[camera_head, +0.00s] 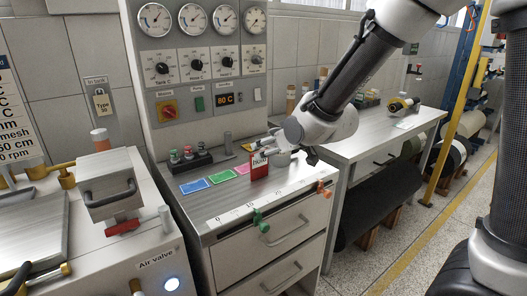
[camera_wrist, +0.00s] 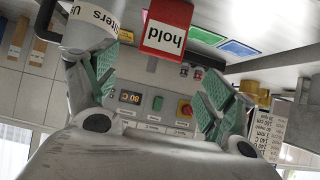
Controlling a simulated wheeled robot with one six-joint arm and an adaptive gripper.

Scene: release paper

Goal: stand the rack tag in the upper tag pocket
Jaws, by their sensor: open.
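The red tag marked "hold" (camera_head: 259,166) stands upright on the grey counter (camera_head: 225,202). In the wrist view the tag (camera_wrist: 169,27) appears upside down, beyond my fingertips and roughly between them. My gripper (camera_head: 288,149) is low over the counter, just right of the tag in the head view. Its green-padded fingers (camera_wrist: 163,72) are spread wide with nothing between them, and I see no contact with the tag. I cannot make out the upper tag pocket in either view, nor what holds the tag upright.
A grey can with a white label (camera_wrist: 92,22) is close beside one finger. Blue (camera_head: 194,186), green (camera_head: 222,176) and pink cards lie left of the tag. A dark block with knobs (camera_head: 188,160) stands behind them. Green (camera_head: 260,221) and orange clips sit on the counter's front edge.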

